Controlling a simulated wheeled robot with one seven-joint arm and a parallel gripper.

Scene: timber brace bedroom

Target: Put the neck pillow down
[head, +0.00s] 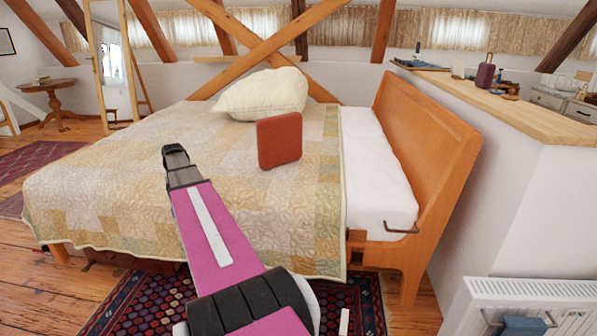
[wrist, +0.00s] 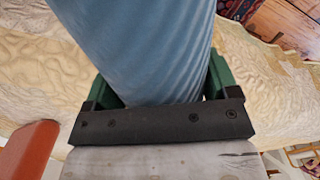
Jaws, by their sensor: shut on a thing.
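The neck pillow (wrist: 140,40), seen as a blue, ribbed, rounded shape, fills the upper middle of the wrist view. My gripper (wrist: 163,88), with green fingers on either side, is shut on it. The pillow's far end runs out of the wrist view. Below it lies the patterned cream quilt of the bed (head: 150,190). In the head view my arm reaches over the near side of the bed. The fingers and the neck pillow cannot be made out there, so the height of the pillow over the quilt is unclear.
A red-brown block-like cushion (head: 279,140) stands on the bed to the right of my arm; it also shows in the wrist view (wrist: 28,150). A cream pillow (head: 262,94) lies behind it. The wooden headboard (head: 425,130) is at right. The quilt's left part is clear.

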